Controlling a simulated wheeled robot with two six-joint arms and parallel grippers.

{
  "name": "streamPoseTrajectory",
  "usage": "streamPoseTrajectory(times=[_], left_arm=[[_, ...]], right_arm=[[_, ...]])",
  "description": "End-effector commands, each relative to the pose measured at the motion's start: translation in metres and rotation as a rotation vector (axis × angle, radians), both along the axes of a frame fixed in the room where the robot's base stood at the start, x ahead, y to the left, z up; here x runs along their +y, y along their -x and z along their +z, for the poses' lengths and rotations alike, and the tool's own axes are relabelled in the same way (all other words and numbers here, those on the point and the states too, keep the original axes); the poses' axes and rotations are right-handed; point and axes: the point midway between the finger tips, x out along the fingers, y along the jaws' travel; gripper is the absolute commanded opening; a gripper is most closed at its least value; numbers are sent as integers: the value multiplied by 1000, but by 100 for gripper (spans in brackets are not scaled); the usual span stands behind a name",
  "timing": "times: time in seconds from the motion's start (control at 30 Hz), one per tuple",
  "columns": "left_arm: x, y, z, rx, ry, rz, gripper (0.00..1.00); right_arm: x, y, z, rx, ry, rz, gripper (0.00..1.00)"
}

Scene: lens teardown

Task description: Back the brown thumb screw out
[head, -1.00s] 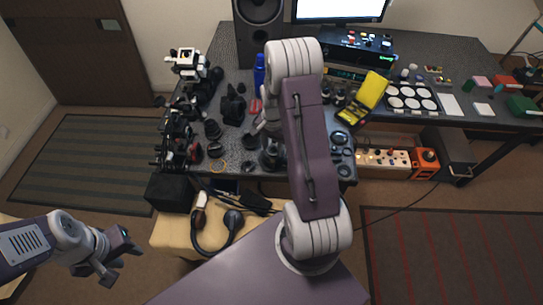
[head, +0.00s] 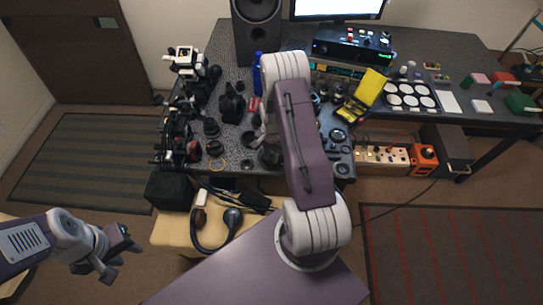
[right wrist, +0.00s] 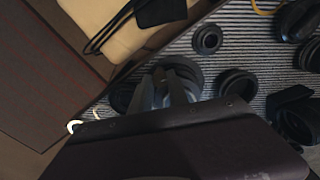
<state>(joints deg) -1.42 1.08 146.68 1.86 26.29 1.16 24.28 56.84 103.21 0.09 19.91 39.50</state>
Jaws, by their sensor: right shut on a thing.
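I cannot make out the brown thumb screw in either view. In the right wrist view, my right gripper (right wrist: 165,88) reaches down to a dark lens part (right wrist: 182,70) on the striped bench top. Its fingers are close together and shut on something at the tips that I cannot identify. In the head view my right arm hides most of this gripper and the spot where it works. My left gripper (head: 122,262) hangs at the lower left, open and empty, away from the bench.
The dark bench (head: 232,140) is crowded with black lens parts on its left side. Round dark rings (right wrist: 207,38) lie close to the right gripper. A yellow case (head: 370,88) stands open right of my arm. A low wooden surface with headphones (head: 215,238) sits in front.

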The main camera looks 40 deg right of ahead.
Motion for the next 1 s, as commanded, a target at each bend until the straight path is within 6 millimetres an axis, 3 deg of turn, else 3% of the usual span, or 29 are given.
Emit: streamPoseTrajectory(times=[0.17,0.4,0.43,0.5,0.83,1.0], left_arm=[[0,0,-2,0,0,0,36],[0,0,-1,0,0,0,36],[0,0,-1,0,0,0,36],[0,0,-1,0,0,0,36],[0,0,-2,0,0,0,36],[0,0,-6,0,0,0,36]], right_arm=[[0,0,0,0,0,114,0],[0,0,0,0,0,119,0],[0,0,0,0,0,119,26],[0,0,0,0,0,119,43],[0,0,3,-1,0,118,43],[-1,-2,33,-6,3,118,43]])
